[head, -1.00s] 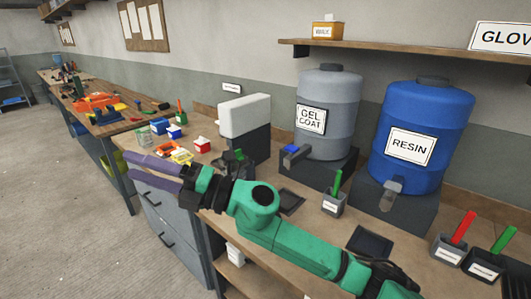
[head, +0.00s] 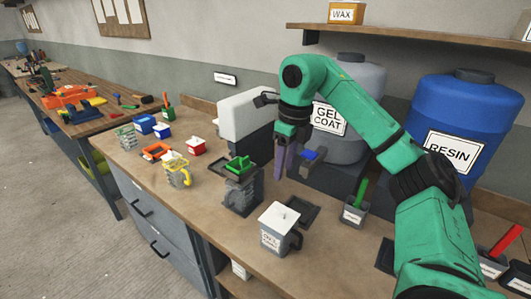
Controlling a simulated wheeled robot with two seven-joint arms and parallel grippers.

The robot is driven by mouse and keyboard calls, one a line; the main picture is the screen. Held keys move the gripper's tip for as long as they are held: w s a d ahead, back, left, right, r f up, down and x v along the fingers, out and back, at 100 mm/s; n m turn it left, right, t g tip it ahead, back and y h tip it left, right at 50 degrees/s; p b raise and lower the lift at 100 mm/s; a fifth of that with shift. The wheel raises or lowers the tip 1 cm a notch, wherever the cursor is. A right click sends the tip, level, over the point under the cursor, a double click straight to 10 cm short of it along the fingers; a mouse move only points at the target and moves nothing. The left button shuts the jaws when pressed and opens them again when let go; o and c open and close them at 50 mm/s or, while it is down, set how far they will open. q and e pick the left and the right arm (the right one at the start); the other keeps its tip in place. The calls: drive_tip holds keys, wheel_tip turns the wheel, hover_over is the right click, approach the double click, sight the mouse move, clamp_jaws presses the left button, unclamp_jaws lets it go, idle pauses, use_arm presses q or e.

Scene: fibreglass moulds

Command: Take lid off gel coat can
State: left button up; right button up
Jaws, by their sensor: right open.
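A small grey can (head: 277,241) with a handle stands on the bench near its front edge. A white lid (head: 280,216) with a small knob sits on top of it, and its front label is too small to read surely. A large grey drum labelled GEL COAT (head: 330,118) stands behind, partly hidden by my right arm. My right gripper (head: 285,168) points down with purple fingers, behind and above the small can and left of the drum's blue tap. It is open and touches neither can nor lid; the gap between its fingers is hard to see. My left gripper is out of view.
A grey holder with a green top (head: 241,185) stands left of the can. A cup with a green handle (head: 354,210) stands to the right. A blue RESIN drum (head: 455,125) is at back right. Small coloured containers, including a red one (head: 196,147), fill the left bench.

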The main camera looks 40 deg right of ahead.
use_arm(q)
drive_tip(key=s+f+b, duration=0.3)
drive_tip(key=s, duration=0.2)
use_arm(e)
approach(280, 210)
drive_tip(key=s+f, duration=0.1)
drive_tip(key=f, duration=0.1)
drive_tip(key=w+f, duration=0.1)
drive_tip(key=f, duration=0.2)
drive_tip(key=shift+w+f, duration=0.5)
drive_tip(key=shift+f, duration=1)
drive_tip(key=shift+s+a+f, duration=0.1)
drive_tip(key=shift+s+f, duration=0.05)
drive_tip(key=shift+f, duration=0.1)
drive_tip(key=shift+c, duration=0.6)
clamp_jaws()
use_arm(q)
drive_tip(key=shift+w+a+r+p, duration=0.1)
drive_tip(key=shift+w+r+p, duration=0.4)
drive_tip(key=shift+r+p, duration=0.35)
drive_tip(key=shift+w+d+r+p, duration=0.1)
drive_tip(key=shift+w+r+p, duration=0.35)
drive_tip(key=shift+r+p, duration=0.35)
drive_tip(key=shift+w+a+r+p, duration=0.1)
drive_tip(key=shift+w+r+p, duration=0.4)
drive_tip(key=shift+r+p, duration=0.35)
use_arm(e)
drive_tip(key=shift+r, duration=2.55)
